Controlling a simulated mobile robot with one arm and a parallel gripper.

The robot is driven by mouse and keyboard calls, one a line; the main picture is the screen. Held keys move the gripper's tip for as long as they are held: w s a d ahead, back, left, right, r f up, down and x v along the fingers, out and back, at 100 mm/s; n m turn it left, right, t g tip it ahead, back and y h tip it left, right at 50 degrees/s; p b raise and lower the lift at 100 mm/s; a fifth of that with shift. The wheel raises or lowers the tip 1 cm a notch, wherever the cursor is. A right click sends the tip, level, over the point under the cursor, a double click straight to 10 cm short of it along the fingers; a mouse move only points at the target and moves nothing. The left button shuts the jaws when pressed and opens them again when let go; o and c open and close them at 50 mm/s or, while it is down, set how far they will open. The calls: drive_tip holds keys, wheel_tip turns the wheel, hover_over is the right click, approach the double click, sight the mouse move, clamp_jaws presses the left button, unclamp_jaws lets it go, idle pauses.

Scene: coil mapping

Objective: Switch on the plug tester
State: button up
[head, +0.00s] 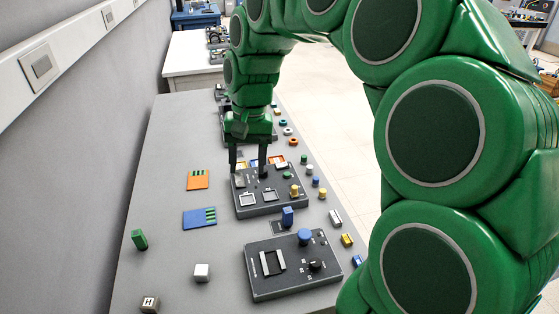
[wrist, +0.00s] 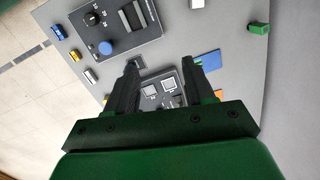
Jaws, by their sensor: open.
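My gripper (head: 249,174) is open and empty, pointing down over a dark panel box (head: 270,208) with two white square frames, a small lever and a yellow knob. That box also shows between the fingers in the wrist view (wrist: 166,102). My gripper (wrist: 162,66) hides part of it; whether the fingertips touch it I cannot tell. Nearer in the head view is another dark box (head: 290,290) with white slot frames, a blue round knob (head: 304,237) and a black dial (head: 315,265). It also shows in the wrist view (wrist: 118,45). Which box is the plug tester I cannot tell.
A blue upright piece (head: 288,216) stands between the boxes. Several small coloured parts line the right edge. The grey table (head: 165,180) is mostly clear at left.

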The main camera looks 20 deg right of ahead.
drive_tip(key=w+a+f+m, duration=0.1)
drive_tip(key=w+f+m, duration=0.15)
drive_tip(key=w, duration=0.95)
drive_tip(key=m+t+h, duration=0.1)
drive_tip(key=m+h, duration=0.5)
drive_tip(key=m, duration=0.8)
approach(282, 164)
drive_tip(key=shift+n, duration=0.25)
drive_tip(key=shift+x, duration=3.75)
drive_tip(key=shift+s, duration=0.1)
drive_tip(key=shift+c, duration=0.3)
